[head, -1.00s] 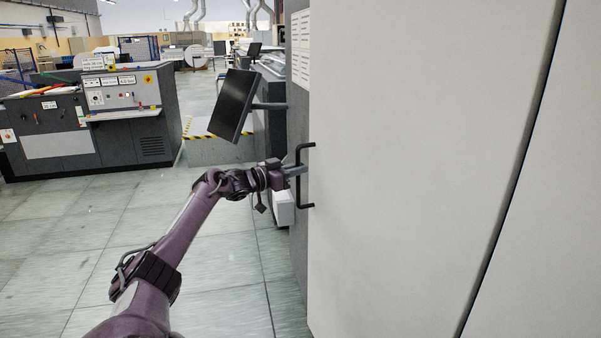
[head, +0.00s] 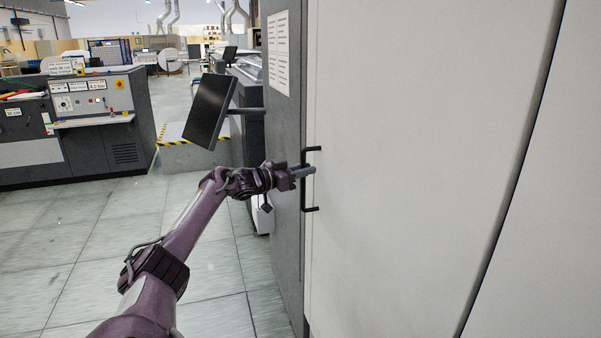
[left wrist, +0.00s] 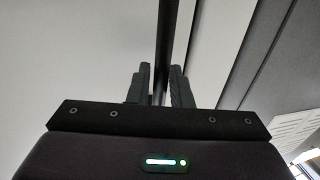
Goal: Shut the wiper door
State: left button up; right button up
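The wiper door (head: 420,150) is a large pale panel filling the right of the head view, with a narrow edge strip along its left side. I cannot tell whether it sits flush with the grey cabinet. Its black handle (head: 311,209) is an upright bar near that edge. My left gripper (head: 309,170) is at the handle's middle. In the left wrist view the dark handle bar (left wrist: 165,35) runs between the two fingers (left wrist: 162,85), which appear closed around it. My right gripper is not in view.
The grey cabinet side (head: 284,130) with a paper sheet (head: 278,55) adjoins the door. A black monitor (head: 209,110) on an arm sticks out beyond my left wrist. A control console (head: 95,115) stands at the far left. The tiled floor (head: 200,270) between is clear.

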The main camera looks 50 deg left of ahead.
pick_arm(q)
jog(key=shift+o, duration=0.9)
jog(key=shift+w+d+f, duration=0.2)
jog(key=shift+w, duration=0.2)
jog(key=s+a+b, duration=0.1)
jog(key=s, duration=0.6)
jog(key=shift+s+a+b, duration=0.2)
jog(key=shift+s+b, duration=0.2)
jog(key=shift+f, duration=0.15)
